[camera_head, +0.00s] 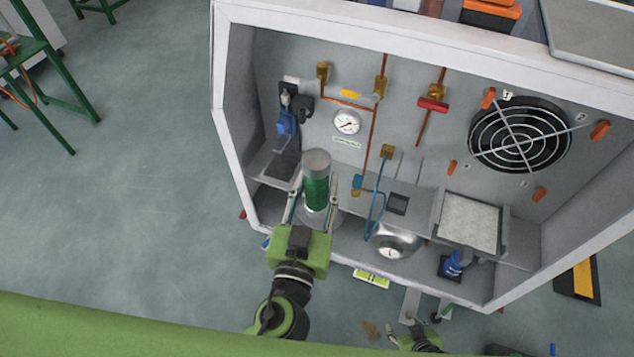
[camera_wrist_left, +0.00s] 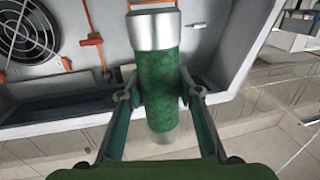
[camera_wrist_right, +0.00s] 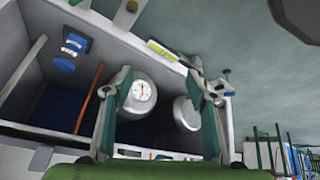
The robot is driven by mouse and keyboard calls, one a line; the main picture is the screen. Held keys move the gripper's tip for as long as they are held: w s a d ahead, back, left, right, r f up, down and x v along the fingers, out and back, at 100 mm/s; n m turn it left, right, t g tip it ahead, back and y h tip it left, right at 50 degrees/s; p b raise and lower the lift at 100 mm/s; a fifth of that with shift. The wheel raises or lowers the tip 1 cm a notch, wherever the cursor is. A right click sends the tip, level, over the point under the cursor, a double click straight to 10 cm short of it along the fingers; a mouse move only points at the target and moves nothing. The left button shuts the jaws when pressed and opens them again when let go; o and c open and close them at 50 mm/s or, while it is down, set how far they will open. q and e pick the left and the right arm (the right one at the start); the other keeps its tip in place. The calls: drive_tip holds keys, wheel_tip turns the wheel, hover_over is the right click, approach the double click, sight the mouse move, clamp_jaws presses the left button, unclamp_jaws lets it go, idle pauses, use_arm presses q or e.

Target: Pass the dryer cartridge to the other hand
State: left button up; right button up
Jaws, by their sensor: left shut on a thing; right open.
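The dryer cartridge is a green cylinder (camera_head: 317,190) with a silver end cap, at the left of the open enclosure in the head view. My left gripper (camera_head: 315,182) has its fingers on both sides of the cartridge and is shut on it. The left wrist view shows the cartridge (camera_wrist_left: 160,82) between the fingers, its silver cap at the top of the picture and a pale end at the bottom. My right gripper (camera_wrist_right: 157,85) is open and empty in the right wrist view. In the head view, the right arm shows only partly at the bottom edge.
The white-rimmed enclosure (camera_head: 222,120) holds a round fan (camera_head: 520,135), copper pipes, a gauge (camera_head: 347,121) and a silver dome with a gauge (camera_head: 393,243). A filter panel (camera_head: 468,222) and a blue item (camera_head: 453,263) are at its right. Open floor (camera_head: 130,190) lies at the left.

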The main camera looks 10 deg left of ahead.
drive_tip(key=s+f+g, duration=0.1)
drive_tip(key=s+f, duration=0.2)
drive_tip(key=s, duration=0.5)
drive_tip(key=s+f+g, duration=0.2)
drive_tip(key=s+f, duration=0.2)
drive_tip(key=s, duration=0.3)
drive_tip(key=s+f+m+g, duration=0.1)
drive_tip(key=s+f+g, duration=0.1)
drive_tip(key=s, duration=0.6)
drive_tip(key=shift+s+d+f+h, duration=0.25)
drive_tip(key=shift+s+f+h, duration=0.15)
drive_tip(key=shift+f, duration=0.4)
